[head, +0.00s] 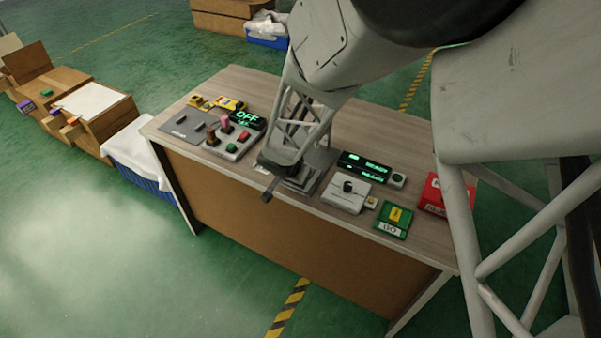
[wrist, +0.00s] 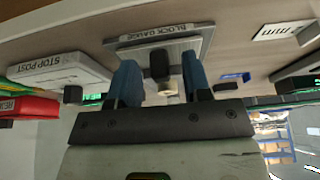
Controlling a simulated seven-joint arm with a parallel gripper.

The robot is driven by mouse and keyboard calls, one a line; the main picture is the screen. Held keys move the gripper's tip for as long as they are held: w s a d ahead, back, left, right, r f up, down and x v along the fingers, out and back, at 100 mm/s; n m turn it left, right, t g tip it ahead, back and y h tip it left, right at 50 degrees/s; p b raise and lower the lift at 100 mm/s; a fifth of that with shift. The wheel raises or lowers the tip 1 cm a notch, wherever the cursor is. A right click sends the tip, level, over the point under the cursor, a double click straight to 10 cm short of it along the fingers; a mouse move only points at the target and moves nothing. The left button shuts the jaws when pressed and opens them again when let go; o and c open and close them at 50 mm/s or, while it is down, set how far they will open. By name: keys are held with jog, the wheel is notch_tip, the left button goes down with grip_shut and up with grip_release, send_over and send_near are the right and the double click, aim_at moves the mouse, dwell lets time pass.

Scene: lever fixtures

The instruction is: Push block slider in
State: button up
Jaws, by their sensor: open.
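My gripper (wrist: 158,82) has two blue fingers, spread apart. They point at a plate (wrist: 190,40) labelled "BLOCK GAUGE". A dark block (wrist: 160,65) shows between the fingers, with gaps on both sides; I cannot tell whether it is the slider's grip. A small pale cylindrical part shows just below it in the picture. In the head view, my gripper (head: 268,188) is low over the front edge of the table, at a grey fixture (head: 312,172). My own wrist hides most of that fixture. How far in the slider stands cannot be told.
A white "STOP POST" box (wrist: 60,68) and a red part (wrist: 28,107) are at the left in the wrist view. On the table, a lever panel (head: 232,142) stands left of my gripper. A white knob box (head: 345,194) and green box (head: 393,221) stand right.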

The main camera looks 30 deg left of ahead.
jog(key=shift+w+f, duration=0.1)
jog(key=shift+f, duration=0.1)
grip_shut()
dwell(0.3)
jog(key=w, duration=0.8)
jog(key=shift+w, duration=0.2)
grip_release()
jog(key=shift+s+r, duration=0.1)
jog(key=shift+r, duration=0.05)
jog(key=shift+v, duration=3.75)
